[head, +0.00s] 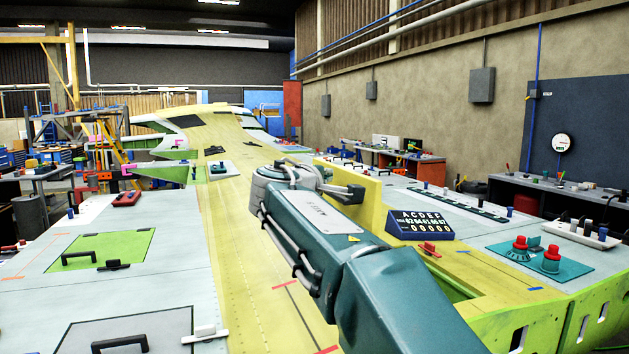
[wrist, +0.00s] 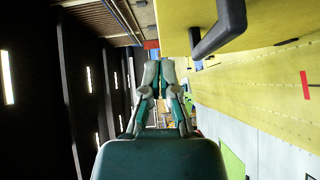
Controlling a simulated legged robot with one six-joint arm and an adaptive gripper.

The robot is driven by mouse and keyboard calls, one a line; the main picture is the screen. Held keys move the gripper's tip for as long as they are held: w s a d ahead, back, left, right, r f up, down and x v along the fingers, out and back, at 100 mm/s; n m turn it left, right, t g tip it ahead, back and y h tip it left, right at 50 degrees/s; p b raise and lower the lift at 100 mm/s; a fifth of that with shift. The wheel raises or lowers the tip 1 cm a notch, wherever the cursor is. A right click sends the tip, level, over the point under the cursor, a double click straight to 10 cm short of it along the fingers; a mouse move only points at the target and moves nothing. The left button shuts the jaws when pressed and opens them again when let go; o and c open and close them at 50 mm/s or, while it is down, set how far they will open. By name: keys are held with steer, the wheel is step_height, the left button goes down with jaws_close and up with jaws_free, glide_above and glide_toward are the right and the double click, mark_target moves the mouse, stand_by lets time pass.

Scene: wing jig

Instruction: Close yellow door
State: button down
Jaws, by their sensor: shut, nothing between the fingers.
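The yellow door (head: 362,207) stands raised above the wing surface in the head view, partly hidden by my arm. In the wrist view the door (wrist: 279,22) fills the upper right as a yellow panel. Its dark bar handle (wrist: 218,32) sticks out from it toward my gripper. My gripper (wrist: 159,70) is shut and empty, left of and below the handle in the wrist view, with a visible gap to it. In the head view the fingers cannot be made out clearly behind my arm.
A recessed opening (head: 452,288) lies in the yellow wing right of my arm. A dark counter box (head: 420,225) and a teal plate with red knobs (head: 540,258) sit on the right. A green panel with a handle (head: 105,250) lies flat on the left.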

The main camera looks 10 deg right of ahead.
mark_target(350, 173)
steer(key=shift+w+d+f, duration=0.1)
steer(key=shift+w+d, duration=0.15)
steer(key=shift+d, duration=0.45)
steer(key=shift+w+d, duration=0.2)
steer(key=shift+d, duration=0.45)
steer(key=shift+w+d+f, duration=0.1)
steer(key=shift+w+d, duration=0.15)
steer(key=shift+d, duration=0.45)
steer(key=shift+d, duration=0.15)
